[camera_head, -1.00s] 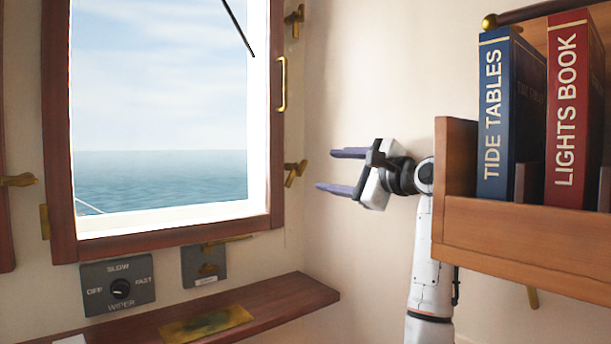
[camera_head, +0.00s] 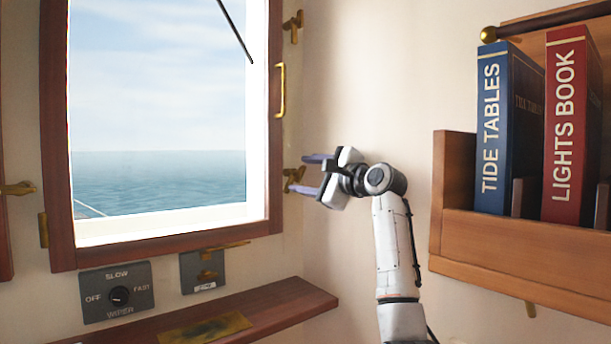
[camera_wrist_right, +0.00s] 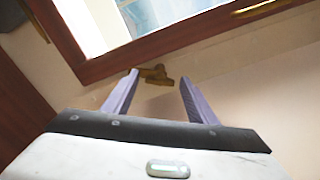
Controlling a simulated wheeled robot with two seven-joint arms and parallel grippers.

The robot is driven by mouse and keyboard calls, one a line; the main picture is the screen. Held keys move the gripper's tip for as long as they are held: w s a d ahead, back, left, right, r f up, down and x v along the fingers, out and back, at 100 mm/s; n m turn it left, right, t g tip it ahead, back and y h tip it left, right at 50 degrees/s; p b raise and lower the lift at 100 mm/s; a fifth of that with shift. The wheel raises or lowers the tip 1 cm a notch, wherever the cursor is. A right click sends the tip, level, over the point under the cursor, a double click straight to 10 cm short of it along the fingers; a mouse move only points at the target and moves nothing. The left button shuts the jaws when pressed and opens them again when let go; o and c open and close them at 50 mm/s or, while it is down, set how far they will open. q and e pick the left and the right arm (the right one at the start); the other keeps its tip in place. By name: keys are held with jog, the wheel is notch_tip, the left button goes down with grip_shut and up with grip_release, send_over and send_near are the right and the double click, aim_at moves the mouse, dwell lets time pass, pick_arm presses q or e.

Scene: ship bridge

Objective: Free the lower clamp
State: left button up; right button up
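The lower clamp (camera_head: 293,179) is a small brass fitting on the wall at the lower right of the wooden window frame (camera_head: 276,205). The fingers of my right gripper partly hide it in the head view. In the wrist view the brass clamp (camera_wrist_right: 155,76) shows ahead, between and just beyond the fingertips. My right gripper (camera_head: 308,175) is open, its two purple fingers apart with nothing between them, pointing left at the clamp. It also shows in the wrist view (camera_wrist_right: 159,88). I cannot tell if a fingertip touches the clamp. My left gripper is not in view.
An upper brass clamp (camera_head: 293,25) and a brass handle (camera_head: 281,90) are on the window's right side. A wooden shelf (camera_head: 520,255) with two books stands at the right. A wooden ledge (camera_head: 285,305) and a wiper switch panel (camera_head: 117,292) are below the window.

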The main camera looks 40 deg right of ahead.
jog(key=c, duration=0.9)
jog(key=shift+o, duration=0.2)
jog(key=n+p, duration=0.3)
jog(key=n, duration=0.3)
jog(key=o, duration=1)
